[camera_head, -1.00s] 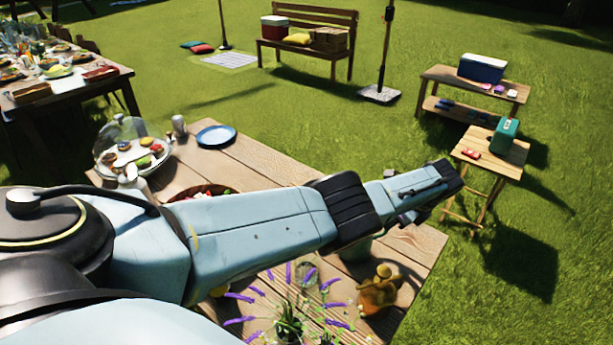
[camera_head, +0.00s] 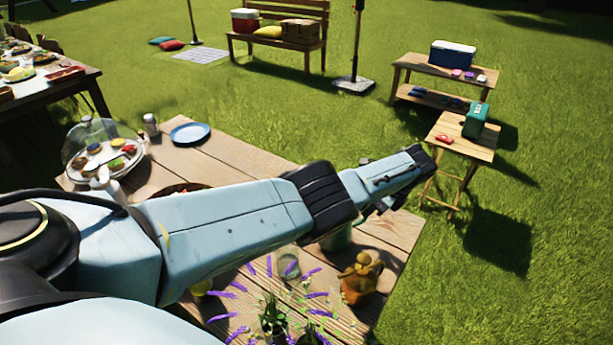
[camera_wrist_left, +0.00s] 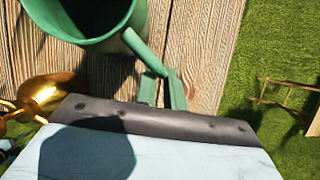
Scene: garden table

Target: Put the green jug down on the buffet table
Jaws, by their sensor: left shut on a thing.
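The green jug (camera_wrist_left: 98,38) is at the upper left of the left wrist view, its open mouth towards the camera and its handle towards my gripper. My left gripper (camera_wrist_left: 162,85) is shut on the jug's handle. In the head view my forearm hides most of the jug, and a green part (camera_head: 338,238) shows below the arm. The jug is over the near wooden table (camera_head: 235,158); I cannot tell whether its base touches the boards. A long table with food (camera_head: 86,78) stands at the far left. Which table is the buffet table is not clear. My right gripper is not in view.
A brown-gold pot (camera_head: 361,278), a glass jar (camera_head: 288,263) and purple flowers stand near the jug. A domed food stand (camera_head: 104,155) and a blue plate (camera_head: 190,133) are further left. Two small tables stand on the grass at right. The near table's right edge is close.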

